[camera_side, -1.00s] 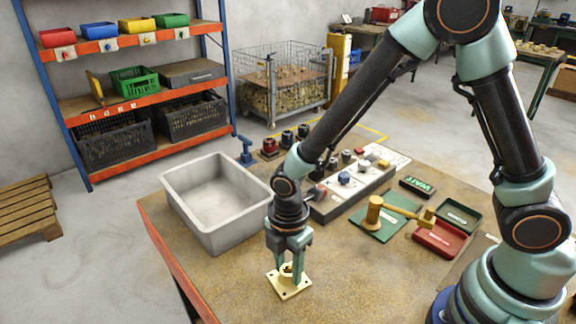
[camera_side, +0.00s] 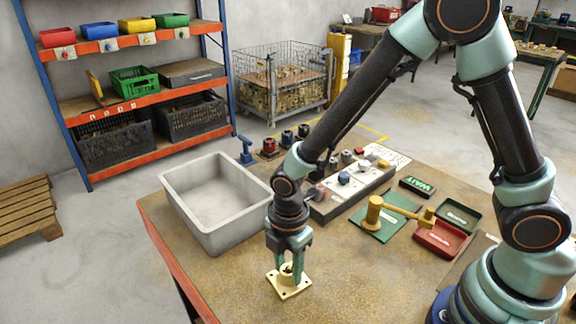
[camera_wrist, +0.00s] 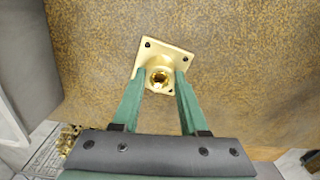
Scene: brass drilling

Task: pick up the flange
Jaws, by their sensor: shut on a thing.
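The brass flange (camera_side: 288,285) has a square plate with corner holes and a raised round hub. It lies flat on the worn table near the front left edge. In the wrist view the flange (camera_wrist: 163,56) shows from above, with its hub between the two green fingers. My gripper (camera_side: 288,266) points straight down over it and is shut on the hub. In the wrist view my gripper (camera_wrist: 159,78) has a finger on either side of the hub. The plate appears to rest on the table; I see no clear gap under it.
A grey bin (camera_side: 213,206) stands just behind and left of my gripper. A grey rack (camera_side: 350,199) with knobs lies to the right. A brass mallet (camera_side: 398,210) lies on a green mat, by a red tray (camera_side: 438,239). The tabletop (camera_side: 340,265) right of the flange is clear.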

